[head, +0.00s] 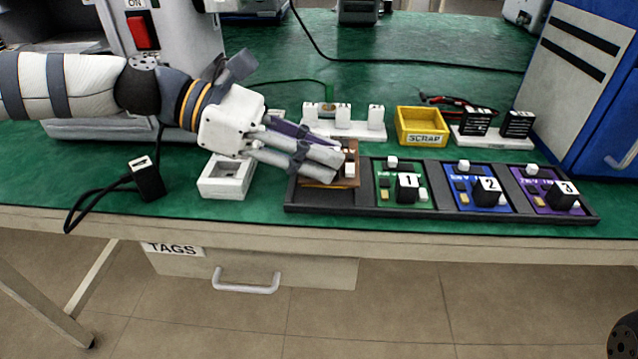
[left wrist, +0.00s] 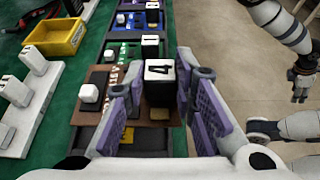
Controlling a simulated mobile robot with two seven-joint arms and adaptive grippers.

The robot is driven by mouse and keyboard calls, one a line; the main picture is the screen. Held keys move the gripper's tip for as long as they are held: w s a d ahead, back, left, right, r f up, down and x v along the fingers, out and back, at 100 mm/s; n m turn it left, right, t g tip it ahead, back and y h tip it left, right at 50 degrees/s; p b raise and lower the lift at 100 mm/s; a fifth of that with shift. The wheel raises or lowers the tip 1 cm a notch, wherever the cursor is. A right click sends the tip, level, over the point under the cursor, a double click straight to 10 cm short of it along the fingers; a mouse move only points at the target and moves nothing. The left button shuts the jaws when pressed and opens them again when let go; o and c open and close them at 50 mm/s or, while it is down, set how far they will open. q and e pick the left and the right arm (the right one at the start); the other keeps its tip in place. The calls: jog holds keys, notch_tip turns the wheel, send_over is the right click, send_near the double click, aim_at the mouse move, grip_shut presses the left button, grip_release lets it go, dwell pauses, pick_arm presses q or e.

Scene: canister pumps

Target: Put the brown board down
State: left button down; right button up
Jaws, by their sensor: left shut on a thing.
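The brown board (head: 351,181) is at the left end of the long dark tray (head: 440,213), over the leftmost compartment and set towards its back edge. Part of that compartment's bare floor shows in front of it. I cannot tell whether the board touches the tray. My left gripper (head: 335,165) is shut on the board's black block marked 4 (left wrist: 160,72), which stands between the fingers in the left wrist view. The board (left wrist: 98,78) also shows there, with a white knob on it. The fingers hide much of the board in the head view.
The tray's other compartments hold boards marked 1 (head: 408,187), 2 (head: 487,192) and 3 (head: 563,195). Behind are a white rack (head: 345,130) and a yellow scrap bin (head: 422,127). A white open box (head: 226,178) stands to the left. The table's front edge is close.

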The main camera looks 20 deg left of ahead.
aim_at(314, 196)
pick_arm(q)
jog(key=shift+w+a+f, duration=0.2)
jog(key=shift+w+f, duration=0.1)
jog(key=shift+f, duration=0.15)
jog(key=shift+w+a+f, duration=0.15)
jog(key=shift+w+f, duration=0.1)
jog(key=shift+f, duration=0.15)
notch_tip(314, 196, down, 4)
jog(key=shift+w+a+r+b, duration=0.15)
jog(key=shift+r+b, duration=0.1)
jog(key=shift+b, duration=0.6)
jog(key=shift+r, duration=0.15)
jog(key=c, duration=1.3)
grip_release()
jog(key=shift+f, duration=0.2)
pick_arm(e)
jog(key=shift+x, duration=1.05)
